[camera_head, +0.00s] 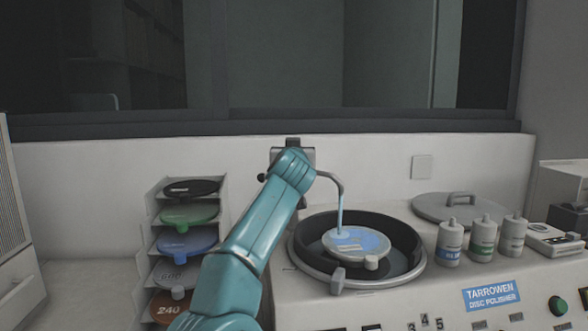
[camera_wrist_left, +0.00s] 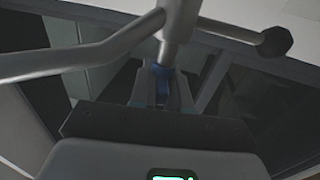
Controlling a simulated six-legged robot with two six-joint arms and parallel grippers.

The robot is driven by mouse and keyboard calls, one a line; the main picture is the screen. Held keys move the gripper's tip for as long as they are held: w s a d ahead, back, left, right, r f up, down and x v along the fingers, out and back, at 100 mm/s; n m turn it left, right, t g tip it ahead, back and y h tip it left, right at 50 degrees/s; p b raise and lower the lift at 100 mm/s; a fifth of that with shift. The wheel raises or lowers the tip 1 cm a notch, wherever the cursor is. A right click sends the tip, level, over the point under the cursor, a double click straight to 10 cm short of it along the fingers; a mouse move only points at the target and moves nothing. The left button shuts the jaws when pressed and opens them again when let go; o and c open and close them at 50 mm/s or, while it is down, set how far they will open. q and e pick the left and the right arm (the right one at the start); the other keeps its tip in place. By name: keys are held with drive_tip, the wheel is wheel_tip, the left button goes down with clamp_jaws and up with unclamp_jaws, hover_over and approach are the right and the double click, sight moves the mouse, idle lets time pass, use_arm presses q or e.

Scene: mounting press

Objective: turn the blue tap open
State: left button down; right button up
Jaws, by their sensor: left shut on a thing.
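The tap stands at the back wall; its bent metal spout (camera_head: 338,182) reaches over the polisher. A thin, pale bluish line runs down from the spout to the disc (camera_head: 372,250), which has light blue patches; it looks like water. My left arm reaches up to the tap and hides most of its body. In the left wrist view my left gripper (camera_wrist_left: 161,98) is shut on the blue part of the tap (camera_wrist_left: 162,72), below the metal stem. The spout and a dark-ended lever (camera_wrist_left: 275,42) show above. My right gripper is not in view.
The black polisher bowl (camera_head: 412,246) sits right of my arm. A rack of coloured discs (camera_head: 187,241) stands to the left. Several bottles (camera_head: 482,238), a grey lid (camera_head: 430,209) and a small device (camera_head: 553,239) are at the right. A low wall with a window is behind.

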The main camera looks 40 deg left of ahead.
use_arm(q)
drive_tip(key=shift+w+f+n+g+y+p, duration=0.15)
drive_tip(key=shift+n+g+y+p, duration=0.2)
drive_tip(key=shift+n+g+y, duration=0.5)
drive_tip(key=shift+g+y, duration=0.25)
drive_tip(key=shift+f+n, duration=0.15)
drive_tip(key=shift+n, duration=0.1)
drive_tip(key=c, duration=1.2)
unclamp_jaws()
drive_tip(key=shift+s+d, duration=0.15)
drive_tip(key=shift+s, duration=0.05)
drive_tip(key=shift+w, duration=0.1)
